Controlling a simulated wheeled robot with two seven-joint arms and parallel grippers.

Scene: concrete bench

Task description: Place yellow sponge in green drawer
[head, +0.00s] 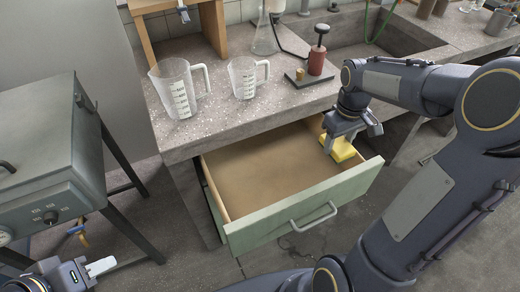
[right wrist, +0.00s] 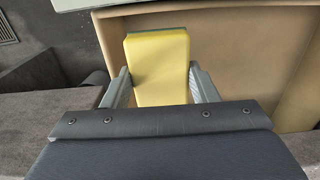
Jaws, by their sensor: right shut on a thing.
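The yellow sponge (head: 343,151) is between the fingers of my right gripper (head: 336,139), which is shut on it. In the right wrist view the sponge (right wrist: 160,62) points away from the gripper (right wrist: 162,86), with a finger on each side. The green drawer (head: 305,207) is pulled out under the bench, its tan inside empty apart from the sponge. The sponge is within the drawer's opening, at its right end. I cannot tell if it touches the drawer floor. My left gripper (head: 92,267) is at the lower left, away from the drawer; its opening is unclear.
The bench top (head: 215,130) above the drawer holds two measuring jugs (head: 178,90), a flask (head: 264,36) and a red device (head: 317,60) on a dark base. A sink (head: 390,40) is behind. A grey metal cabinet (head: 45,150) stands at left. Floor before the drawer is clear.

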